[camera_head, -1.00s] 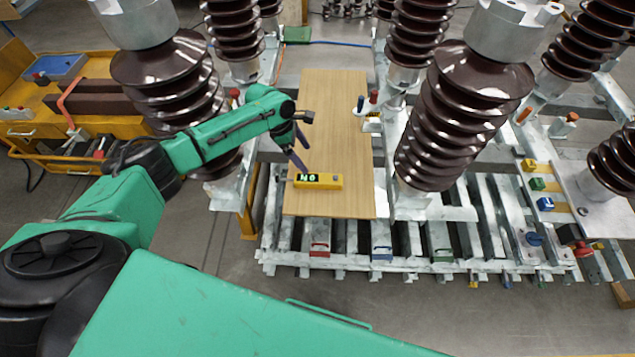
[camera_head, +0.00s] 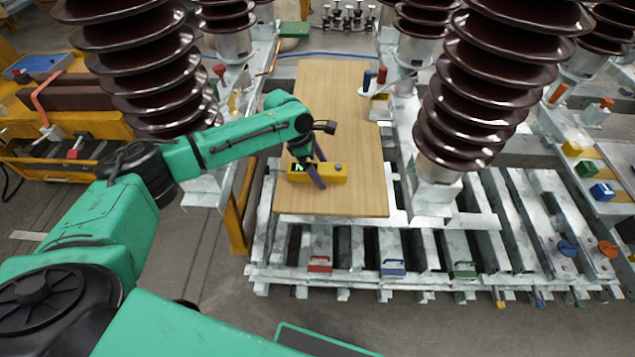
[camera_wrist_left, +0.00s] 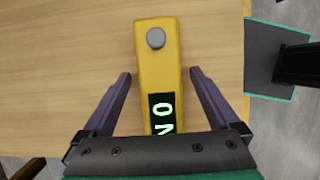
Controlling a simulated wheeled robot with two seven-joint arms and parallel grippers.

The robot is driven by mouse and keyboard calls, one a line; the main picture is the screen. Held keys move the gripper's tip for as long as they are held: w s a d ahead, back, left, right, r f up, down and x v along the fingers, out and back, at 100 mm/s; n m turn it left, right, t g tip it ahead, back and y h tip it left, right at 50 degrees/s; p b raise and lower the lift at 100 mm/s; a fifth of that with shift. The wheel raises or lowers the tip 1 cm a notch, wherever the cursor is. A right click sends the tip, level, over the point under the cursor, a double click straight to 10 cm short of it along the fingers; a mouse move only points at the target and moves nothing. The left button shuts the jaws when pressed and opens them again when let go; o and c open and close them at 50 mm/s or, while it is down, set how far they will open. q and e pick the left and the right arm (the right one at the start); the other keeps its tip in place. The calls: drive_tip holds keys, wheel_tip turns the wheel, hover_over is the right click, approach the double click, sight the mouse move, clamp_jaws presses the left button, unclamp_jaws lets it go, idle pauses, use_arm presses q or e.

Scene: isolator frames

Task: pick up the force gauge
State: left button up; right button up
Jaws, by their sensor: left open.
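The force gauge (camera_head: 331,173) is a yellow bar with a dark display showing green characters and a grey round knob. It lies on the wooden board (camera_head: 340,110). My left gripper (camera_head: 313,177) is at the gauge, open, with one purple finger crossing in front of it in the head view. In the left wrist view, the gauge (camera_wrist_left: 158,70) lies between the two open fingers of my left gripper (camera_wrist_left: 160,80), with a gap on each side. The gauge's display end is partly hidden by the gripper's body. My right gripper is not in view.
Large brown ribbed insulators (camera_head: 490,85) stand on both sides of the board. Red and blue-handled items (camera_head: 375,78) stand at its right edge. Red, blue and green padlock-like items (camera_head: 393,267) sit on the grey metal frame in front. A yellow cart (camera_head: 75,125) is at the left.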

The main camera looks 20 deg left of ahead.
use_arm(q)
drive_tip(key=shift+d, duration=0.1)
clamp_jaws()
drive_tip(key=shift+r, duration=0.1)
